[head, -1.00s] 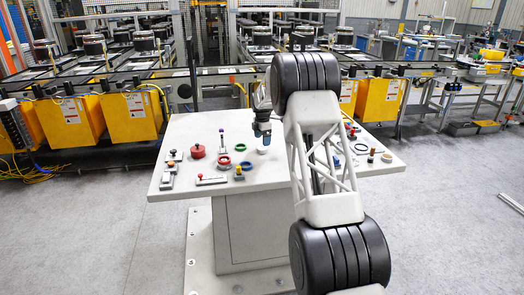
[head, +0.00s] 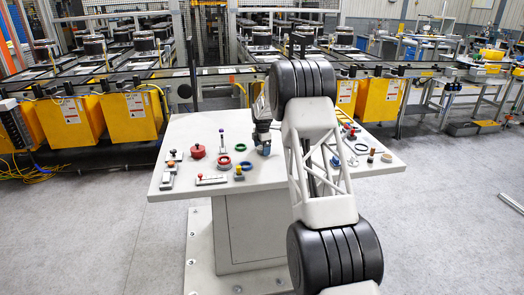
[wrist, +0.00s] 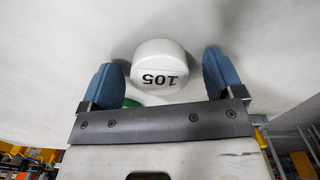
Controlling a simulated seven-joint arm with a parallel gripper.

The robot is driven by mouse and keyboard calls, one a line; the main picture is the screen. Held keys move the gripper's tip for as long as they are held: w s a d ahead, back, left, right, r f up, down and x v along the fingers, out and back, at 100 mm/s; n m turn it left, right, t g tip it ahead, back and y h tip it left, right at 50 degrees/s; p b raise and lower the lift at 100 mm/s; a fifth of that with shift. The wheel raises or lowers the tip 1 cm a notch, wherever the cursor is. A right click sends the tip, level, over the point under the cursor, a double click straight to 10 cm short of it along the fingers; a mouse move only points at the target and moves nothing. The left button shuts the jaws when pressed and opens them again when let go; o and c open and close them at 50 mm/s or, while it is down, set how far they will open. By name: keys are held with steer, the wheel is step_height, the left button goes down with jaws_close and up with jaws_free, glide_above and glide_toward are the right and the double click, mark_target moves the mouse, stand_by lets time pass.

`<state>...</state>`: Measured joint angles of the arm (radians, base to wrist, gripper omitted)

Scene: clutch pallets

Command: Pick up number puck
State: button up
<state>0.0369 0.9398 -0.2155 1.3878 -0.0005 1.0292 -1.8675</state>
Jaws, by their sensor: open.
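The number puck (wrist: 158,62) is a white round piece marked "105", seen in the wrist view between my two blue fingers. My gripper (wrist: 160,66) is open, one finger on each side of the puck, with a visible gap at least on the right. In the head view my gripper (head: 264,147) is low over the pale table and hides most or all of the puck.
The pale table (head: 185,133) carries a green ring (head: 240,147), a red ring (head: 223,161), a red knobbed piece (head: 198,151) and a purple-topped peg (head: 222,140) left of my gripper. Several small parts lie on the right side.

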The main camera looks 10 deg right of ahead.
stand_by(0.4)
steer(key=c, duration=1)
steer(key=shift+r, duration=0.15)
steer(key=shift+r, duration=1.5)
steer(key=shift+s+r, duration=0.1)
steer(key=shift+r, duration=0.1)
steer(key=shift+s+a+r, duration=0.1)
steer(key=shift+s+r, duration=0.15)
steer(key=shift+s, duration=2.4)
steer(key=shift+s+a+r, duration=0.1)
steer(key=shift+s+r, duration=0.1)
steer(key=shift+s, duration=2.4)
steer(key=shift+s+a+r, duration=0.1)
steer(key=shift+s+r, duration=0.15)
steer(key=shift+s, duration=2.4)
steer(key=shift+a, duration=0.1)
